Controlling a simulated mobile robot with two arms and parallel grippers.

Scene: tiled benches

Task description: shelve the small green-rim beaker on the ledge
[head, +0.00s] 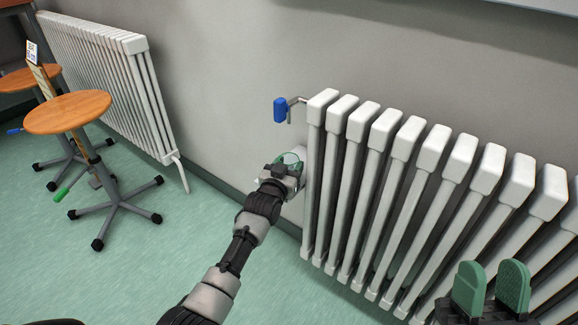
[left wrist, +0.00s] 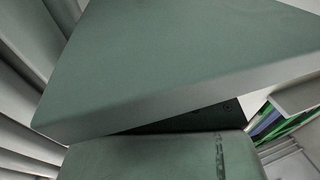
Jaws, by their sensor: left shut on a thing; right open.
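My left gripper (head: 291,163) is beside the left end of the near radiator, close to the wall. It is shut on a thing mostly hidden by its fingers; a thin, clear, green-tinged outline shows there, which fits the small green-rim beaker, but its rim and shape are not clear. In the left wrist view the green finger pads fill most of the picture, and the beaker cannot be made out. My right gripper (head: 490,287) is open and empty at the lower right, in front of the radiator. I cannot identify the ledge for certain.
A white radiator (head: 393,139) with a blue valve knob (head: 280,109) spans the right side. A second radiator (head: 98,62) and stools with an orange seat (head: 67,112) stand at left. A pale edge (head: 535,5) crosses the top right. Green floor (head: 150,255) is open at lower left.

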